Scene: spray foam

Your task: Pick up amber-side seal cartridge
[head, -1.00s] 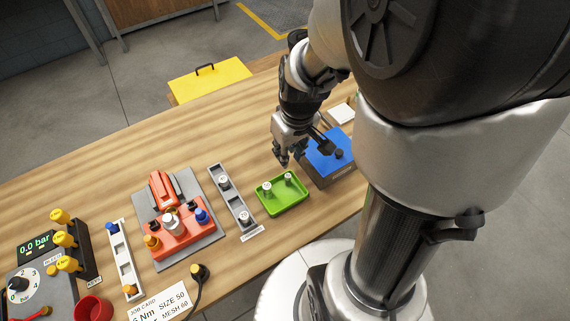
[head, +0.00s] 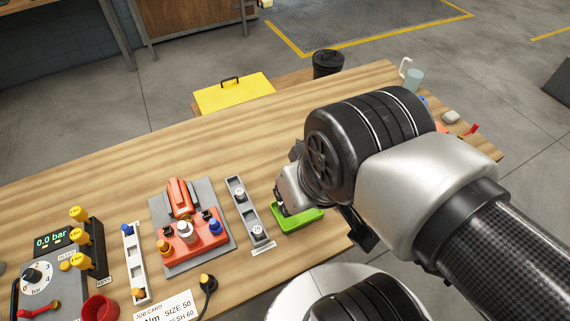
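Two small pale cartridges stand in the narrow grey rack, one in the far slot (head: 239,194) and one in the near slot (head: 257,232). I cannot tell which cartridge is the amber-side one. My gripper (head: 281,209) points down at the left end of the green tray (head: 312,216), right of the grey rack (head: 246,212). My arm hides most of the tray, including where its small cartridges stood. The fingers are small and partly hidden, so I cannot see whether they are open or hold anything.
A red fixture (head: 184,238) with amber and blue knobs stands left of the grey rack. Further left are a white rack (head: 133,262), a pressure panel (head: 45,270) and a red cup (head: 100,308). A yellow case (head: 235,94) sits beyond the table edge.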

